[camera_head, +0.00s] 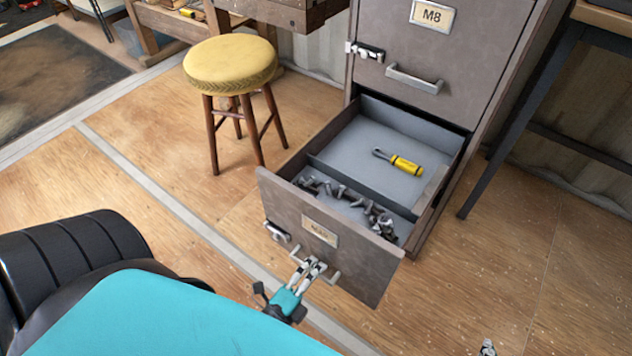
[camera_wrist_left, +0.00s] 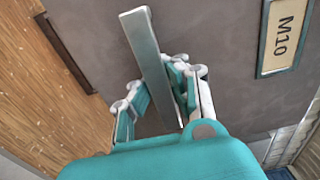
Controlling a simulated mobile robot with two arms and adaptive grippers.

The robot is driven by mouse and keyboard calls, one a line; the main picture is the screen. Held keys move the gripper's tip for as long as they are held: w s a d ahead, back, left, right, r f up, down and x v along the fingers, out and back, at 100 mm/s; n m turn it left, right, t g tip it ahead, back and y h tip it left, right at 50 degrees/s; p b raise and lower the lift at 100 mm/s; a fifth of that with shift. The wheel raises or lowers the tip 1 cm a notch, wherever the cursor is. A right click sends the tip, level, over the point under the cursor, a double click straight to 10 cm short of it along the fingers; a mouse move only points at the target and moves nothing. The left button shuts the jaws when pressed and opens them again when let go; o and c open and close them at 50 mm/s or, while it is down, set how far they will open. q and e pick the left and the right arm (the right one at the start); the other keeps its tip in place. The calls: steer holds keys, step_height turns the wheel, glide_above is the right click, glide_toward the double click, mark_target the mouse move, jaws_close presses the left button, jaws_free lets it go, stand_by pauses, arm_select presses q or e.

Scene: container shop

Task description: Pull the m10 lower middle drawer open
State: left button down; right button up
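The M10 drawer (camera_head: 340,255) is pulled well out of the grey cabinet, and its inside shows. Its front, with the M10 label (camera_wrist_left: 284,35), also shows in the left wrist view. My left gripper (camera_head: 309,268) is at the bar handle (camera_head: 333,277) on that front. In the left wrist view its fingers (camera_wrist_left: 160,92) lie on both sides of the handle (camera_wrist_left: 146,50) and appear closed on it. A small part of my right gripper (camera_head: 487,348) shows at the bottom edge; its finger state is unclear.
The drawer holds a yellow-handled tool (camera_head: 405,165) in the back compartment and loose metal bolts (camera_head: 345,195) in front. The M8 drawer (camera_head: 440,50) above is shut. A yellow stool (camera_head: 230,65) stands left of the cabinet, a dark-legged table (camera_head: 520,115) right. Wooden floor is clear at lower right.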

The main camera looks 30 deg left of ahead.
arm_select(q)
steer(key=c, duration=1.2)
jaws_free()
steer(key=s, duration=1.2)
steer(key=shift+a, duration=0.25)
steer(key=shift+s, duration=0.1)
